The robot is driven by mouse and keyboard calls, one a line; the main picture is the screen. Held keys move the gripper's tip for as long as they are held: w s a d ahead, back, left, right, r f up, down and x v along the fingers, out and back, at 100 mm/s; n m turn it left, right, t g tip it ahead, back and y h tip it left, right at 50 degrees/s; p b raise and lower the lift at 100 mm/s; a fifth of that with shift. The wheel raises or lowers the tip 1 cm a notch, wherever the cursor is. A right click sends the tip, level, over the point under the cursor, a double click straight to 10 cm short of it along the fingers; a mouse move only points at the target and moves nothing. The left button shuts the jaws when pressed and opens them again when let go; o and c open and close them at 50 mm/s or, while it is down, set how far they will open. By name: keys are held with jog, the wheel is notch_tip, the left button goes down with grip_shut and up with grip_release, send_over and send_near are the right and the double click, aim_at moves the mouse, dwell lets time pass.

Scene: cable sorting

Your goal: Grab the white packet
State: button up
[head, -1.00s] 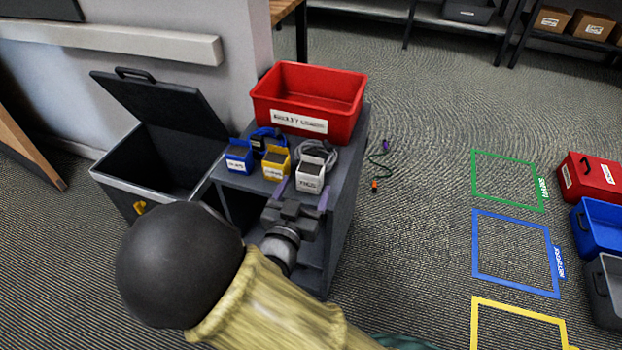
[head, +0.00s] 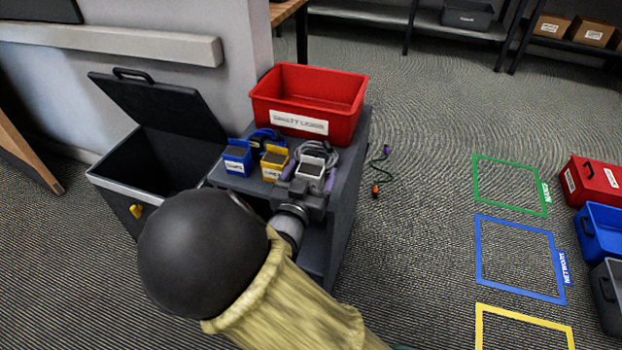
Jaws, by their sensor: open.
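The white packet (head: 311,170) stands on top of the dark grey shelf unit (head: 349,181), at the right end of a row of small packets. It has a dark top and a pale label. My gripper (head: 309,184) is open, with a purple-grey finger on each side of the white packet. The gripper body hides the packet's lower front. I cannot tell whether the fingers touch it.
A yellow packet (head: 274,163) and a blue packet (head: 237,157) stand close to the left. Coiled grey cable (head: 330,151) lies behind the white packet. A red bin (head: 310,96) stands at the back. An open-lidded grey bin (head: 150,172) is left of the unit.

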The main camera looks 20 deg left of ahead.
aim_at(310, 169)
jog(key=c, duration=1)
jog(key=shift+c, duration=0.2)
notch_tip(310, 169, up, 10)
jog(key=p, duration=0.5)
